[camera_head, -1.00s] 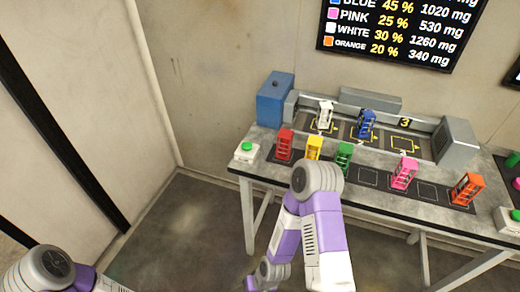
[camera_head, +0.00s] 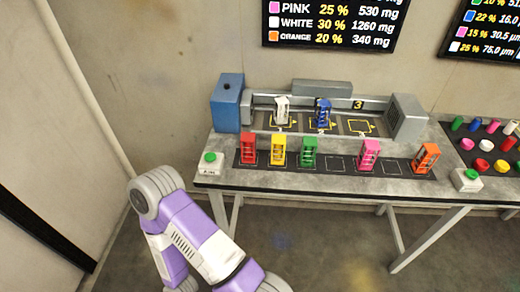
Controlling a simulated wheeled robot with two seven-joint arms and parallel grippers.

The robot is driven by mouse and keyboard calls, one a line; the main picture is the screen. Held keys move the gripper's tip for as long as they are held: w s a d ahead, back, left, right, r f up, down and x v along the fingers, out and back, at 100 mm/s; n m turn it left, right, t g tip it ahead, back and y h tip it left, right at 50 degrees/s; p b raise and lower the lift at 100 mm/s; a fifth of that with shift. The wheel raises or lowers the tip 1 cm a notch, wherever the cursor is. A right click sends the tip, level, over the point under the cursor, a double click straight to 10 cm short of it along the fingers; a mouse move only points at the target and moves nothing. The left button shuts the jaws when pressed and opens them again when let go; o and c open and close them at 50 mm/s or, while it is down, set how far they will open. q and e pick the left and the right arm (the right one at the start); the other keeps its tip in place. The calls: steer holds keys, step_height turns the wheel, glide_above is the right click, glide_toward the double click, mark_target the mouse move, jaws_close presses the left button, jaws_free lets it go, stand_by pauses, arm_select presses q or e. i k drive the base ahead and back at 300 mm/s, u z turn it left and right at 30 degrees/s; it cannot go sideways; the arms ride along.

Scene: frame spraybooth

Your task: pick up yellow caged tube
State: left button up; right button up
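The yellow caged tube (camera_head: 278,150) stands upright on the dark strip along the front of the grey table (camera_head: 225,175). It is between the red caged tube (camera_head: 248,149) and the green caged tube (camera_head: 309,151), close to both but apart. Nothing covers it. One purple and white arm of mine shows at the lower left, below and in front of the table, bending down towards the bottom edge. Neither gripper is in view.
Pink (camera_head: 369,154) and orange (camera_head: 426,158) caged tubes stand farther right on the strip. White (camera_head: 282,111) and blue (camera_head: 322,113) ones stand behind, near a blue box (camera_head: 227,103). Green-button boxes (camera_head: 209,163) (camera_head: 467,179) sit at the table's front corners. A tray of coloured pieces (camera_head: 490,147) is at right.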

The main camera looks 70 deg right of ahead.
mark_target(278, 141)
steer(key=i, duration=1.1)
steer(key=z, duration=2.05)
